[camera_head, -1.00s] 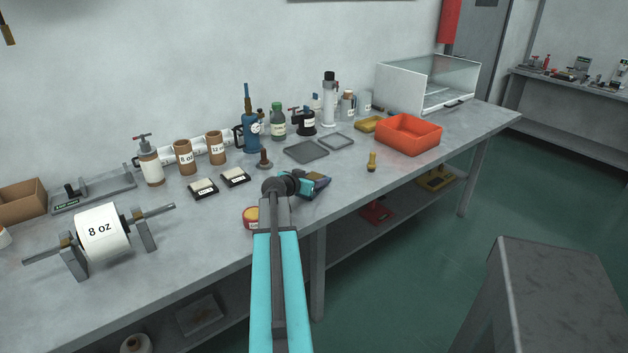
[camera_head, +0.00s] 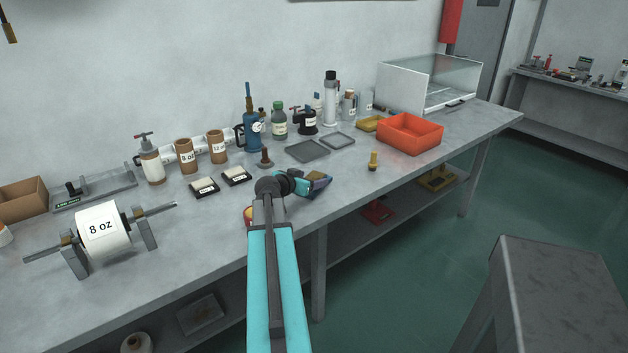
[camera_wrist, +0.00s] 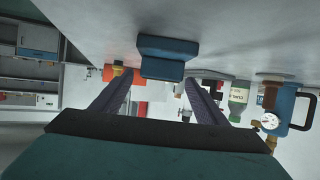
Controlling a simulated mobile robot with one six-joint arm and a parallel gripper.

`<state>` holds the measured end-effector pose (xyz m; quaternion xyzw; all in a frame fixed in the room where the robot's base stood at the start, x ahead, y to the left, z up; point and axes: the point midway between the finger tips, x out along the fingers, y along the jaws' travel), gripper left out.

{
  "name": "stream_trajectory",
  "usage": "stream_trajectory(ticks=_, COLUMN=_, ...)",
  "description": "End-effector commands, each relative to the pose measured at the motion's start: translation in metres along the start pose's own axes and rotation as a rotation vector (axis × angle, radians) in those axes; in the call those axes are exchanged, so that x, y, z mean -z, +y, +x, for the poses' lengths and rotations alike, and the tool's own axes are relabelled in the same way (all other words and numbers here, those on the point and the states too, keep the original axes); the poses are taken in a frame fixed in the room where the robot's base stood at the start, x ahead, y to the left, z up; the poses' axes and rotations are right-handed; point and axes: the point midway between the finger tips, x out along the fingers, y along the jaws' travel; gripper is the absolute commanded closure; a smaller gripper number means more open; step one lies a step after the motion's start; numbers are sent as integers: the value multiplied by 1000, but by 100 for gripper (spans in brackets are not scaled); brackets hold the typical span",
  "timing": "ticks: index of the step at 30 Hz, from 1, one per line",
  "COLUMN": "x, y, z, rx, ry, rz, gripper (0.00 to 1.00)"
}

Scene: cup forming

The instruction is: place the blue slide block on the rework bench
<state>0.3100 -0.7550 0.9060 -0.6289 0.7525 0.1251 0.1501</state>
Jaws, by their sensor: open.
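The blue slide block (camera_wrist: 167,57) sits on the grey workbench, which fills the top of the upside-down wrist view (camera_wrist: 230,35). My gripper (camera_wrist: 156,80) is open, with its two dark fingers spread and pointing at the block. The block shows just beyond and between the fingertips; I cannot tell if they touch it. In the head view my gripper (camera_head: 308,186) is low over the front edge of the bench (camera_head: 345,190), and the arm and gripper largely hide the block. Which surface is the rework bench is not marked in view.
A plunger-like brown tool (camera_head: 265,158), grey trays (camera_head: 307,150), a yellow-handled tool (camera_head: 373,161) and an orange bin (camera_head: 409,134) stand around. A second bench (camera_head: 575,90) with small items stands at far right.

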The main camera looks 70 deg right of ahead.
Motion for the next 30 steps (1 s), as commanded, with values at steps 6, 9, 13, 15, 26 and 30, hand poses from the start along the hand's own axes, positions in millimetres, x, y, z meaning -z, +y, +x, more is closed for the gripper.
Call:
stream_trajectory(ticks=6, x=-2, y=1, z=-30, rx=2, ry=1, rz=0, gripper=33)
stream_trajectory(ticks=9, x=-1, y=1, z=-43, rx=2, ry=2, rz=0, gripper=33)
stream_trajectory(ticks=13, x=-2, y=1, z=-59, rx=2, ry=1, rz=-1, gripper=33)
stream_trajectory(ticks=15, x=-1, y=1, z=-67, rx=1, ry=2, rz=-1, gripper=33)
stream_trajectory(ticks=26, x=0, y=0, z=-85, rx=0, ry=0, rz=-1, gripper=33)
stream_trajectory(ticks=30, x=0, y=0, z=-85, rx=0, ry=0, rz=0, gripper=33)
